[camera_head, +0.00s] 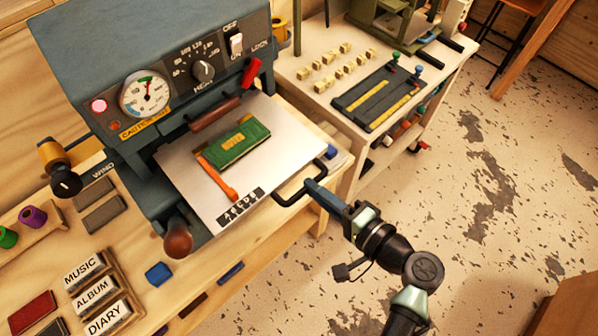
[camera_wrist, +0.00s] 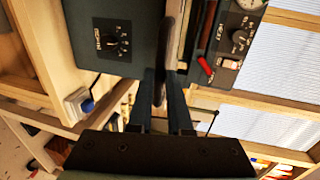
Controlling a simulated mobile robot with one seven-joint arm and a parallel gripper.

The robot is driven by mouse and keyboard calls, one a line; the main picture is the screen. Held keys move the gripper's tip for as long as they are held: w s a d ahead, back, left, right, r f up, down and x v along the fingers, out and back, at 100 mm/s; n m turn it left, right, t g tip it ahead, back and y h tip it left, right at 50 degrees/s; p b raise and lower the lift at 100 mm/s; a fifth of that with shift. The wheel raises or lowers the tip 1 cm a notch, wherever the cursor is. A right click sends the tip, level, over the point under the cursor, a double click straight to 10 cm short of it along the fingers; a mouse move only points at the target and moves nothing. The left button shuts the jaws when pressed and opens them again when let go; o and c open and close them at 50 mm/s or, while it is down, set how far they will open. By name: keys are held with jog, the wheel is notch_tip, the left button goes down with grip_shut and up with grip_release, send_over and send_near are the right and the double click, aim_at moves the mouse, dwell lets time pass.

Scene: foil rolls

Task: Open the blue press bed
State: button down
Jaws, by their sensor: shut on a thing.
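The blue press (camera_head: 80,45) stands on a wooden bench, with a gauge, a dial and a switch on its front. Its pale metal bed (camera_head: 285,130) sticks out toward the lower right. A green book (camera_head: 238,146) with a gold label, an orange-handled tool (camera_head: 216,178) and a strip with letters (camera_head: 240,205) lie on the bed. My gripper (camera_head: 311,187) is shut on the black bed handle (camera_head: 289,198) at the bed's outer edge. In the wrist view the handle (camera_wrist: 170,40) runs between the fingers (camera_wrist: 160,75).
A brown-knobbed lever (camera_head: 178,240) is at the press's lower left. Stamp blocks (camera_head: 95,290) and small colored pieces lie on the bench at left. A second table (camera_head: 400,60) with gold type pieces stands at the right. The floor (camera_head: 480,200) in front is open.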

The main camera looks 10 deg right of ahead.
jog(key=shift+f+v, duration=0.2)
jog(key=shift+v, duration=0.7)
jog(key=shift+f+v, duration=0.2)
jog(key=shift+v, duration=0.75)
jog(key=shift+s+d, duration=0.1)
jog(key=c, duration=0.8)
grip_release()
jog(key=shift+c, duration=0.2)
jog(key=b+v, duration=0.3)
jog(key=v, duration=1)
